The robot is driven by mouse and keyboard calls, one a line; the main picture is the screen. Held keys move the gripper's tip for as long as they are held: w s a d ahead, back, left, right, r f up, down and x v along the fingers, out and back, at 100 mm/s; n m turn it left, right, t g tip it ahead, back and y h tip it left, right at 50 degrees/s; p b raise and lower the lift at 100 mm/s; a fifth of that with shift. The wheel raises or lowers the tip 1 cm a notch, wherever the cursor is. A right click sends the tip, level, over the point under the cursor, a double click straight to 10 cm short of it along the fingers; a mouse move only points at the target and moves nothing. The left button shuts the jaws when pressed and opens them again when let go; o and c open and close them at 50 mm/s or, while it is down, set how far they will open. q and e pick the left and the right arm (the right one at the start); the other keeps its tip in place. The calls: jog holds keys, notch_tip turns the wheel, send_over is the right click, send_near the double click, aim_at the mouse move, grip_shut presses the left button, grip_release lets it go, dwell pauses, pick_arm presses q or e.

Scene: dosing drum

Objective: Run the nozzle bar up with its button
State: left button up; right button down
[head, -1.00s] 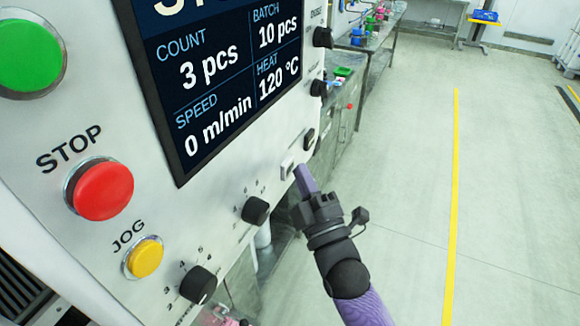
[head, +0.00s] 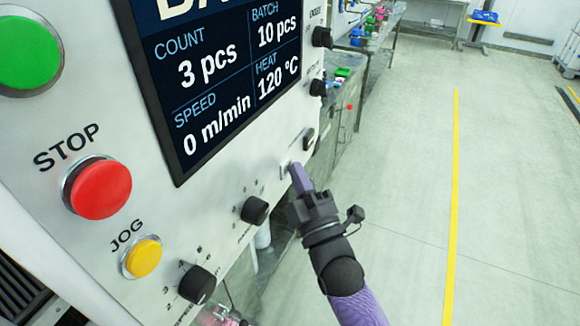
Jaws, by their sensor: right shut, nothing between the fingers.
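The grey control panel (head: 60,240) fills the left of the head view. Near its lower right edge are a small pale button (head: 285,168) and, above it, a dark button (head: 309,138). Their labels are too small to read. My right gripper (head: 295,170) is shut and empty, with its purple fingertips at the pale button. They cover part of it and seem to touch it; I cannot tell if it is pressed in. The nozzle bar cannot be made out. My left gripper is not in view.
The panel carries a green button (head: 22,54), a red STOP button (head: 100,190), a yellow JOG button (head: 143,258), black knobs (head: 255,210) and a screen (head: 215,85) reading speed 0 m/min. A bench (head: 375,45) stands behind. The floor at right is clear.

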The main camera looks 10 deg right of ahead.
jog(key=shift+s+d+p, duration=0.4)
jog(key=shift+s+d, duration=0.1)
jog(key=shift+d, duration=0.15)
jog(key=shift+s+d+p, duration=0.4)
jog(key=shift+s+d, duration=0.3)
jog(key=shift+d, duration=0.35)
jog(key=shift+s+d+p, duration=0.4)
jog(key=shift+s+d, duration=0.3)
jog(key=shift+d, duration=0.3)
